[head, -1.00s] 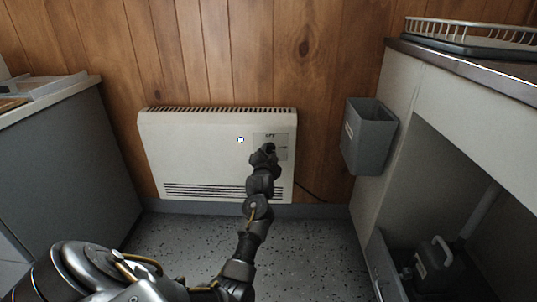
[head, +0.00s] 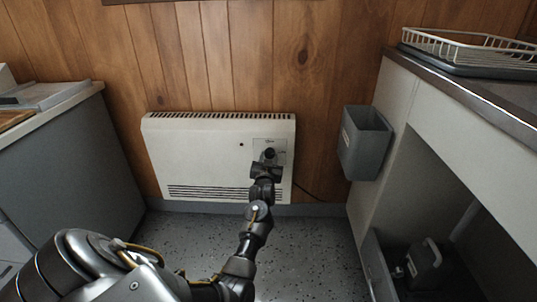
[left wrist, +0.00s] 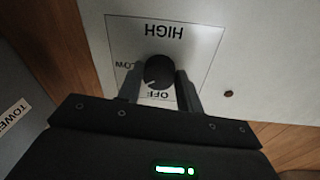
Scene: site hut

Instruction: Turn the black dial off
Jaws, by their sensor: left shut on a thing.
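The black dial (left wrist: 159,70) sits on a pale label plate (left wrist: 195,45) on the white wall heater (head: 200,155). The plate reads HIGH, LOW and OFF, upside down in the left wrist view. A small light mark on the dial's rim seems to lie towards OFF. My left gripper (left wrist: 158,88) has one finger on each side of the dial and is shut on it. In the head view the left gripper (head: 267,160) covers part of the plate, and the dial (head: 269,153) shows just above it. The heater's small indicator (head: 241,145) is dark. My right gripper is not in view.
A counter with a wire rack (head: 470,48) stands at the right, a grey cabinet (head: 75,165) at the left. The floor (head: 190,235) between them looks clear.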

